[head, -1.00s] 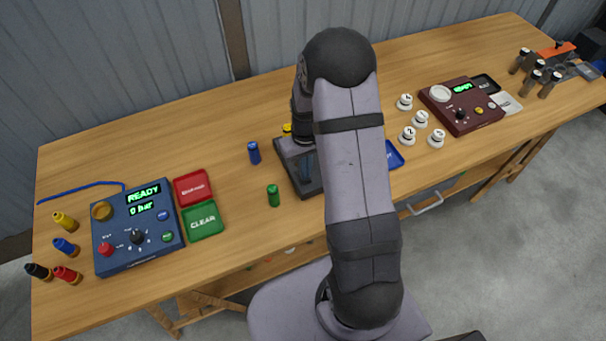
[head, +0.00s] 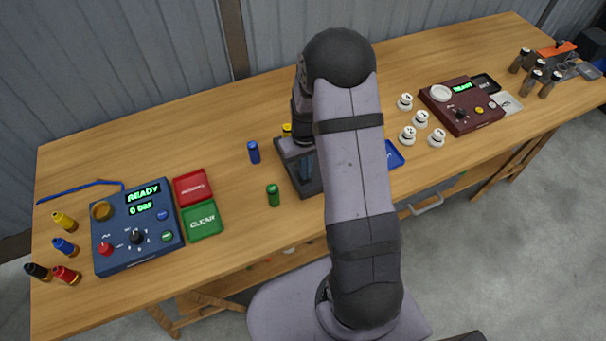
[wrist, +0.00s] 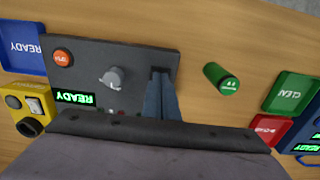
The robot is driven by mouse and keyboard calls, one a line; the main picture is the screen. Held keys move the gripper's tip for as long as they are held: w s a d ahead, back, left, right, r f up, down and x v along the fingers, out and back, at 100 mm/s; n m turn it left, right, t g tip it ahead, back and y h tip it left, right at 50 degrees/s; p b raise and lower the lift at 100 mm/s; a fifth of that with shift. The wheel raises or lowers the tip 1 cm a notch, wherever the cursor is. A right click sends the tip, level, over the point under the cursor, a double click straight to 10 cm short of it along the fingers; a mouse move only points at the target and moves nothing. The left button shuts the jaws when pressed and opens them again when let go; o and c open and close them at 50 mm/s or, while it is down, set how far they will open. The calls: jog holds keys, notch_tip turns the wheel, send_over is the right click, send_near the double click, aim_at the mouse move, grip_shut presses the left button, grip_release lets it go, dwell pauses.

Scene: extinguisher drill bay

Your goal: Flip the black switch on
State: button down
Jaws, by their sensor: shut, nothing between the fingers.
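A dark grey control panel (wrist: 130,55) fills the middle of the wrist view, with a lit READY display, a grey knob (wrist: 113,78) and an orange-red button (wrist: 63,57). In the head view the panel (head: 311,188) is partly hidden behind my arm. My gripper (wrist: 160,77) is shut and empty, its blue-grey fingers over the panel's right part. A small black shape shows at the fingertips; I cannot tell whether it is the black switch or whether they touch it. No other switch is clear on the panel.
A green cylinder (wrist: 221,79) stands close beside the panel. Green CLEAR (wrist: 290,92) and red (wrist: 268,129) trays lie beyond it. A blue READY tray (wrist: 22,48) and a yellow device (wrist: 27,102) are on the other side. A blue cylinder (head: 254,152) stands nearby.

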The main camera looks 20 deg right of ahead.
jog(key=shift+f+b, duration=0.3)
jog(key=shift+f, duration=0.25)
jog(key=shift+r, duration=0.15)
notch_tip(320, 180, up, 7)
jog(key=p, duration=0.5)
jog(key=shift+p, duration=0.4)
dwell(0.6)
